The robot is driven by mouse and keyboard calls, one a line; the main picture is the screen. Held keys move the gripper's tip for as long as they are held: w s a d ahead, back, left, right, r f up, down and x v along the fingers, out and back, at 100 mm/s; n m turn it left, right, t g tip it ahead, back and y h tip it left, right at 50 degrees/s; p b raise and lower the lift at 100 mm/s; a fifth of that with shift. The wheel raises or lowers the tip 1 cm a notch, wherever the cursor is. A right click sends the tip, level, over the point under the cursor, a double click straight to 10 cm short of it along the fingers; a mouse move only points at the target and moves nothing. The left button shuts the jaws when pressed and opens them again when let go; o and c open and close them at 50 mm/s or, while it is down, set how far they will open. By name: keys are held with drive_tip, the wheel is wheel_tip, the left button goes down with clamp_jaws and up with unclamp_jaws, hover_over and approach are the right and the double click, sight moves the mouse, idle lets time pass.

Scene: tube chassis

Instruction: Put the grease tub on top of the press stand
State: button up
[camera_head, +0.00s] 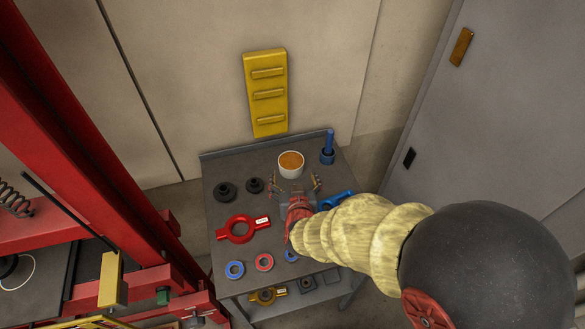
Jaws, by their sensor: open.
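The grease tub (291,166), a white round tub with an orange-brown top, stands upright near the back of the grey cart top. My gripper (296,184) is open just in front of it, with its fingers spread to either side. Whether the fingers touch the tub cannot be told from this angle. A tall red frame (90,150), which may be the press stand, fills the left side of the view. My arm hides part of the cart's right side.
On the grey cart (222,270) lie black round parts (225,191), a red ring tool (241,229), small blue and red rings (264,262), and a blue part (336,201). A blue upright tool (328,149) stands at the back right. A yellow rack (267,92) hangs behind.

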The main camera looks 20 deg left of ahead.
drive_tip(key=shift+s+d+r, duration=0.25)
drive_tip(key=shift+s, duration=0.3)
drive_tip(key=s+d+r+m+g, duration=0.1)
drive_tip(key=s+d+r+g, duration=0.2)
drive_tip(key=d+r, duration=1.15)
drive_tip(key=s+d+r+m+g+h, duration=0.1)
drive_tip(key=s+d+r+h, duration=0.1)
drive_tip(key=s+d, duration=0.7)
drive_tip(key=s+d+r+m+g+h, duration=0.2)
drive_tip(key=s+d, duration=0.6)
drive_tip(key=d, duration=0.1)
drive_tip(key=shift+s+d+r, duration=0.2)
drive_tip(key=shift+s+d, duration=0.15)
drive_tip(key=shift+d, duration=0.05)
drive_tip(key=shift+c, duration=0.6)
